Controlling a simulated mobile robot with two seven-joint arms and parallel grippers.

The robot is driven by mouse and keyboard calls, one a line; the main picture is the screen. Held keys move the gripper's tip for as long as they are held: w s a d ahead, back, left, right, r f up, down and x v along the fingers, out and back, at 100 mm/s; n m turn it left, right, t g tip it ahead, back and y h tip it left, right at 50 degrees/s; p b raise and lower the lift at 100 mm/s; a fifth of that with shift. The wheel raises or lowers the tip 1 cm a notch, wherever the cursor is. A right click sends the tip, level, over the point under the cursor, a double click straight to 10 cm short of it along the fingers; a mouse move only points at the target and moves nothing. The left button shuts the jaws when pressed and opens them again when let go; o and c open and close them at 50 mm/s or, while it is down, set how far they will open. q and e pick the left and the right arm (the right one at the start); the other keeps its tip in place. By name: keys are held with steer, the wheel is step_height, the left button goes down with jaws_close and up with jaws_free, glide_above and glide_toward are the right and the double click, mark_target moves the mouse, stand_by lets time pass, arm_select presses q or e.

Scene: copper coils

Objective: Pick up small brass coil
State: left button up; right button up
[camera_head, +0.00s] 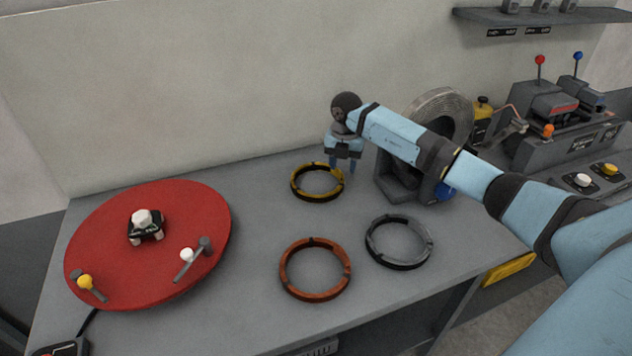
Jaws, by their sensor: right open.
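A small brass coil (317,195), yellow and ring-shaped, lies flat on the grey table. My right arm reaches in from the right, and its gripper (343,170) points down at the coil's right rim. The gripper is open. Its fingers are at or just above the rim; I cannot tell whether they touch it or straddle it. A small part of the coil's right side is hidden by the fingers. My left gripper is not in view.
A copper coil (286,270) and a grey coil (369,247) lie nearer the front. A red turntable (110,215) stands at the left. A wire spool (452,105) on a dark stand is right of my gripper, with a machine (560,140) beyond. Open table lies between turntable and coils.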

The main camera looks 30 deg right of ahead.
mark_target(341, 183)
steer(key=shift+w+f, duration=0.2)
steer(key=shift+f, duration=3.35)
steer(key=shift+r, duration=0.1)
jaws_close()
